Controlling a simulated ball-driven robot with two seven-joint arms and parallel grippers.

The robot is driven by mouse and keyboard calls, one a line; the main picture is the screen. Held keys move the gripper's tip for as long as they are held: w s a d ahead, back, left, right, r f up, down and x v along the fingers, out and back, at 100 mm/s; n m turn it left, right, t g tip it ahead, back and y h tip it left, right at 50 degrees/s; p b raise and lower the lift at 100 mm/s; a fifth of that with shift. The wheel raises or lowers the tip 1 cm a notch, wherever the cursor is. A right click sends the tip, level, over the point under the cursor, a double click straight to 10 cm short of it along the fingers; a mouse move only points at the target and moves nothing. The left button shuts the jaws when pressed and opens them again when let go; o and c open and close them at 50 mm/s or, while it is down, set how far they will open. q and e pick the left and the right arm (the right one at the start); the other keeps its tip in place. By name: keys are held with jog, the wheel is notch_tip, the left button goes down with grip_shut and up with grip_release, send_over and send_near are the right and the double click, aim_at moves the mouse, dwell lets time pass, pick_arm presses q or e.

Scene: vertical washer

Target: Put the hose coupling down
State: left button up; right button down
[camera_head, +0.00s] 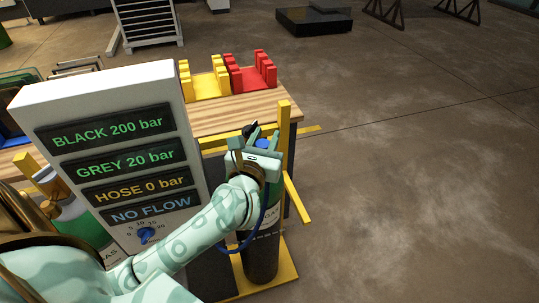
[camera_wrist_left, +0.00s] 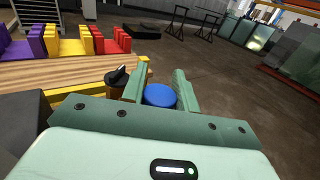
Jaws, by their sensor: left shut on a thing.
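The hose coupling (camera_wrist_left: 160,95) shows as a round blue cap between the fingers of my left gripper (camera_wrist_left: 160,88) in the left wrist view. In the head view, a bit of its blue (camera_head: 262,143) shows between the fingertips of my left gripper (camera_head: 262,138). The gripper is shut on it, above the dark gas cylinder (camera_head: 261,258). A blue hose (camera_head: 240,246) hangs in a curve below the gripper. The lower part of the coupling is hidden by the gripper. My right gripper is in neither view.
A black lever (camera_wrist_left: 117,76) on a brownish fitting stands just left of the fingers. A yellow frame (camera_head: 284,150) rises beside the cylinder. A wooden bench (camera_head: 235,112) carries yellow (camera_head: 206,86) and red (camera_head: 262,75) racks. A display panel (camera_head: 110,150) reads "HOSE 0 bar" and "NO FLOW". Floor at right is clear.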

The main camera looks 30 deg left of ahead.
pick_arm(q)
jog(key=shift+w+a+f, duration=0.2)
jog(key=shift+w+f, duration=0.5)
jog(key=shift+f, duration=0.25)
jog(key=f+b, duration=0.1)
jog(key=w+f, duration=0.1)
jog(key=f, duration=0.1)
jog(key=shift+a+f+b, duration=0.1)
jog(key=shift+f+b, duration=0.15)
jog(key=shift+b, duration=0.1)
jog(key=shift+s+f, duration=0.1)
jog(key=shift+f, duration=0.15)
jog(key=shift+f, duration=0.1)
jog(key=o, duration=1)
